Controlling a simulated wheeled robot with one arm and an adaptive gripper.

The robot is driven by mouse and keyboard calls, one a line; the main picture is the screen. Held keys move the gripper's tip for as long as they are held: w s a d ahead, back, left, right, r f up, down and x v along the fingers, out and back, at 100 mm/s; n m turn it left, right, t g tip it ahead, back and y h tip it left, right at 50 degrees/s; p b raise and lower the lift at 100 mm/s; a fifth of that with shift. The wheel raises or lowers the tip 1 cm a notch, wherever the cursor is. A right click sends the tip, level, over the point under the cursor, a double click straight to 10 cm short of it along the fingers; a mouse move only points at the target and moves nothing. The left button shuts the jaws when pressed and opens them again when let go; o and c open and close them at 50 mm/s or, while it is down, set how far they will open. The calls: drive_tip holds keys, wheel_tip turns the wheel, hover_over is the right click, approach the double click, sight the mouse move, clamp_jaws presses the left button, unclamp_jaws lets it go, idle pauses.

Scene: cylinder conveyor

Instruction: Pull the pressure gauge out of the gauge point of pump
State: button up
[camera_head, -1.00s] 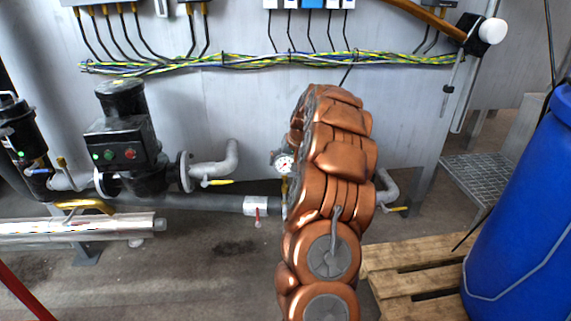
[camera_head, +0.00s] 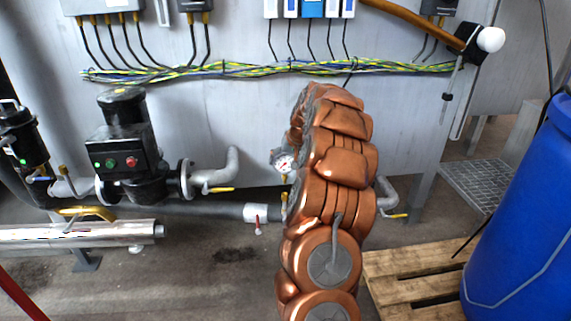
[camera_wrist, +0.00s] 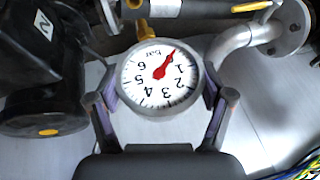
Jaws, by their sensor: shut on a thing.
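The pressure gauge (camera_wrist: 159,76) has a round white dial marked "bar" and a red needle. In the wrist view it sits between the two fingers of my gripper (camera_wrist: 160,98), which is shut on its rim from both sides. A brass fitting (camera_wrist: 145,29) shows at the gauge's stem; I cannot tell whether the stem is still seated in the gauge point. In the head view the gauge (camera_head: 285,164) shows just left of my copper-coloured arm, which hides my gripper there. A black pump (camera_head: 128,150) with green and red buttons stands to the left.
A grey pipe with a red-handled valve (camera_head: 257,222) runs low behind my arm. A yellow-handled valve (camera_head: 218,189) is beside the pump. A blue barrel (camera_head: 525,220) stands on a wooden pallet (camera_head: 395,262) at the right. Cables run along the wall above.

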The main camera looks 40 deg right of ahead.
drive_tip(key=shift+r+p, duration=0.65)
drive_tip(key=shift+r, duration=1.55)
